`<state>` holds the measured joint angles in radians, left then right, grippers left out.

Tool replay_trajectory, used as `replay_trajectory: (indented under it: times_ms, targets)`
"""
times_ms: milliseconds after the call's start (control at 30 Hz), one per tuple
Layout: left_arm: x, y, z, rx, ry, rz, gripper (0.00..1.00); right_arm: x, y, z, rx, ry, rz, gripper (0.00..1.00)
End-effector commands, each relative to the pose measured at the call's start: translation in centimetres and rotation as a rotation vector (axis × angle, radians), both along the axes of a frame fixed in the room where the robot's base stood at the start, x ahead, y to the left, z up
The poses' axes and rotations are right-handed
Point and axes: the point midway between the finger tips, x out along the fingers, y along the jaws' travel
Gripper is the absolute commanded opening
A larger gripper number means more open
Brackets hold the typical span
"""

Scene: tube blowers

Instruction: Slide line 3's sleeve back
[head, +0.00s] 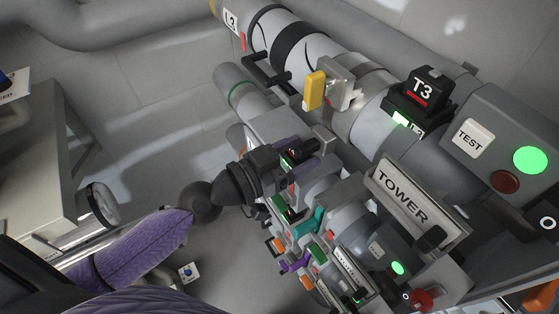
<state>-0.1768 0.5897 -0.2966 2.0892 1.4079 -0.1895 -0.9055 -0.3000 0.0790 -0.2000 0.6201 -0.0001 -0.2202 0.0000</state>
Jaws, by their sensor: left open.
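A large white tube runs from the top left down to the right, past a black box marked T3 (422,88). A small label (231,21) at its upper end is hard to read. A white sleeve-like section with wide black bands (297,42) sits on this tube; I cannot tell exactly where the sleeve ends. A black bar handle (266,74) stands out beside it, and a yellow lever (314,90) sits at a grey clamp. My left gripper (306,155) is open, below the yellow lever and apart from the sleeve, partly hidden among grey fittings. My right gripper is out of view.
A grey panel holds a TEST plate (473,138), a lit green lamp (530,160) and a red button (505,182). A TOWER sign (403,203) and crowded smaller fittings lie below.

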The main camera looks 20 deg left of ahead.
Motion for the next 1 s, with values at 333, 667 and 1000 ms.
replay_trajectory:
  times_ms: [333, 667, 1000]
  targets:
    - [-5.5, 4.4, -0.9, 0.004, 0.004, 0.001, 0.65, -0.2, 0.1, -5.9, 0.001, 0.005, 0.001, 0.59]
    - [-6.4, 4.9, 0.0, -0.002, 0.001, -0.004, 0.65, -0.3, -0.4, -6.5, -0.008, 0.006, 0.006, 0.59]
    - [-6.4, 4.9, 0.0, -0.001, 0.001, -0.004, 0.65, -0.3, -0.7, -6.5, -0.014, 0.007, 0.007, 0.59]
